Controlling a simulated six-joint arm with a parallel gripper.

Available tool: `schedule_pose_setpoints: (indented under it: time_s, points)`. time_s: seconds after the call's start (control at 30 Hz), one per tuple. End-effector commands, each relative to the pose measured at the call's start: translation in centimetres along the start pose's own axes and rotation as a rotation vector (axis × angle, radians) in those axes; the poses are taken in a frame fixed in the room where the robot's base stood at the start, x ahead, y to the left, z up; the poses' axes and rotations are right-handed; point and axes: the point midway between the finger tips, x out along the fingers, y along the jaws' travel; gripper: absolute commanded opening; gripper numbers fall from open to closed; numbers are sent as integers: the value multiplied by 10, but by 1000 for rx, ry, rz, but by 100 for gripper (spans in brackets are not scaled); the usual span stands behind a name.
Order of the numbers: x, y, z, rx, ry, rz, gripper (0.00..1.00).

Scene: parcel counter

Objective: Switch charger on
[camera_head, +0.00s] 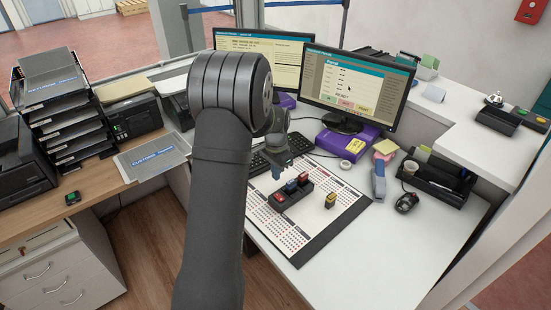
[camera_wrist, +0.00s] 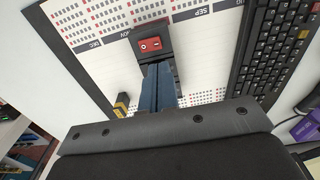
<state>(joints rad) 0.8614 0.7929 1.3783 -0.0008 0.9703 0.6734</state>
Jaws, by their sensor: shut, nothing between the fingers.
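The charger (camera_head: 282,200) is a dark block on the calendar desk mat (camera_head: 318,229), with a red switch (camera_head: 279,197) at its near left end. A blue battery (camera_head: 291,187) and a red battery (camera_head: 303,179) sit in it. In the wrist view the red rocker switch (camera_wrist: 150,43) shows on the charger's dark end (camera_wrist: 166,28); which way it is tipped I cannot tell. My gripper (camera_head: 276,176) is shut and empty, above and beside the charger. In the wrist view its blue fingertips (camera_wrist: 157,68) point at the switch; contact is unclear. The fingers hide much of the charger.
A yellow and dark battery (camera_head: 330,201) stands on the mat right of the charger. The keyboard (camera_head: 262,160) lies behind, before two monitors (camera_head: 357,85). A blue-grey stapler-like object (camera_head: 379,182), a mouse (camera_head: 407,201) and an organiser (camera_head: 438,180) stand right. The mat's front is clear.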

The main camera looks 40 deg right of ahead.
Motion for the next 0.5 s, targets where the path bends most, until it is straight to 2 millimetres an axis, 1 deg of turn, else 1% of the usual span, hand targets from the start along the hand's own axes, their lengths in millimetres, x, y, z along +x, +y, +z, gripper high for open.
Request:
schedule_pose_setpoints:
  time_s: [0.5]
  points:
    - [57,0,0,1,-1,1,0]
